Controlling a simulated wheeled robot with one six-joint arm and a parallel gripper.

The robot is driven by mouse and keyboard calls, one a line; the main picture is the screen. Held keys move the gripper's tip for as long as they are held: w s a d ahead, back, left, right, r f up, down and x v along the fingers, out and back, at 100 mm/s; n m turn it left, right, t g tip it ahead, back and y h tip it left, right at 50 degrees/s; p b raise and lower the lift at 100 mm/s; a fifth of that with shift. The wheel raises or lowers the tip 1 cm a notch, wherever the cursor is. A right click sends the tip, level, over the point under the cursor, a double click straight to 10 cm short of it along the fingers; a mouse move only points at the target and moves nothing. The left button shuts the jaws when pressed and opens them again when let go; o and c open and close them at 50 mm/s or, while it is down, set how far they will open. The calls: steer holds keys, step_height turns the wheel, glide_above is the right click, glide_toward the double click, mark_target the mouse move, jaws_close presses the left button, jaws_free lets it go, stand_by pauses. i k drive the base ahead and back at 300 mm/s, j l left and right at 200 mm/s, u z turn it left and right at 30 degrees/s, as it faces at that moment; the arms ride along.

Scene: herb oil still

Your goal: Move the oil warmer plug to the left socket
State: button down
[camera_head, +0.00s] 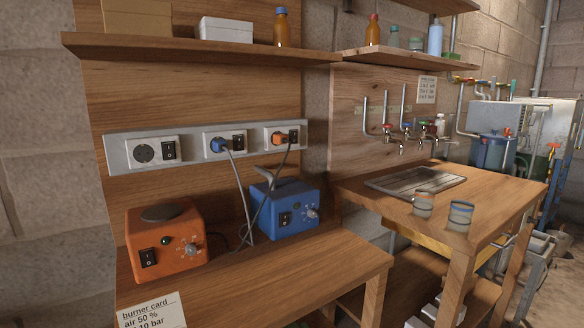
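A grey socket strip (115,158) on the wooden back panel holds three sockets, each beside a black switch. The left socket (144,153) is empty. A blue plug (217,146) sits in the middle socket and an orange plug (279,140) in the right one. Their cords hang down and cross in front of the blue box. An orange box (165,243) with a lit green lamp, a knob and a dark round top stands on the bench at left. A blue box (287,213) with a knob stands right of it. No label shows which is the oil warmer. My gripper is not in view.
The wooden bench (330,262) is clear at front right. A burner card (152,311) lies at its front left. A shelf (200,48) with boxes and a bottle overhangs the sockets. A second table (500,205) with two glass jars stands at right.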

mark_target(279, 139)
steer(key=u, duration=0.35)
steer(key=i+l+u, duration=0.1)
steer(key=l+u, duration=0.25)
steer(key=l, duration=0.2)
steer(key=l+u, duration=0.35)
steer(key=l, duration=0.25)
steer(key=l+u, duration=0.15)
steer(key=l, duration=1.55)
steer(key=i, duration=0.1)
